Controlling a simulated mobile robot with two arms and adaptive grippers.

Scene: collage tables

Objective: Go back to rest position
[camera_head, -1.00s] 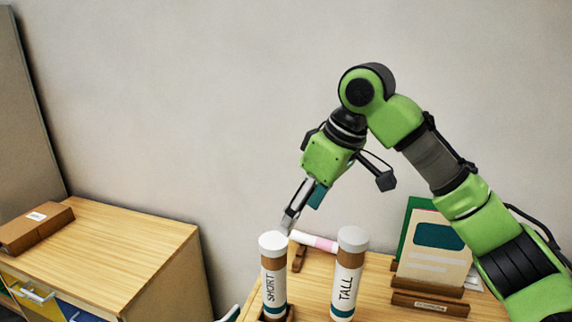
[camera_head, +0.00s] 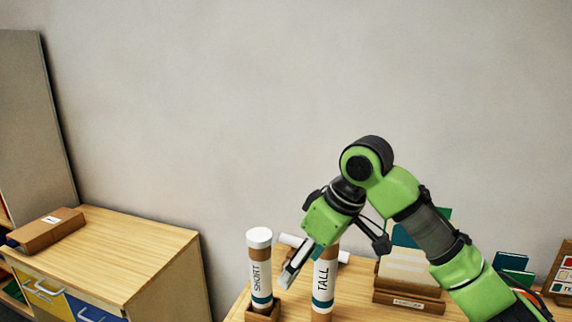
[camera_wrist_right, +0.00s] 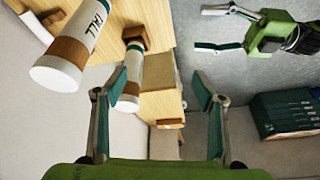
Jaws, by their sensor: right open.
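My right gripper (camera_head: 288,278) is open and empty, pointing down beside the tubes in the head view. Its two fingers stand apart in the right wrist view (camera_wrist_right: 160,88). The SHORT tube (camera_head: 260,265) stands upright in a wooden holder, left of the gripper. The TALL tube (camera_head: 323,285) stands to the right, its top partly hidden by my gripper. Both tubes also show in the wrist view, TALL (camera_wrist_right: 75,48) at upper left and SHORT (camera_wrist_right: 133,70) partly behind a finger. My left gripper (camera_wrist_right: 222,29) appears at upper right there, open and empty.
A white tube (camera_head: 292,240) lies behind the standing tubes, partly hidden. A wooden stand with cards (camera_head: 405,268) is at right, behind my arm. A drawer cabinet (camera_head: 145,240) with a brown box (camera_head: 47,231) stands at left. Teal boxes (camera_wrist_right: 288,112) are at right in the wrist view.

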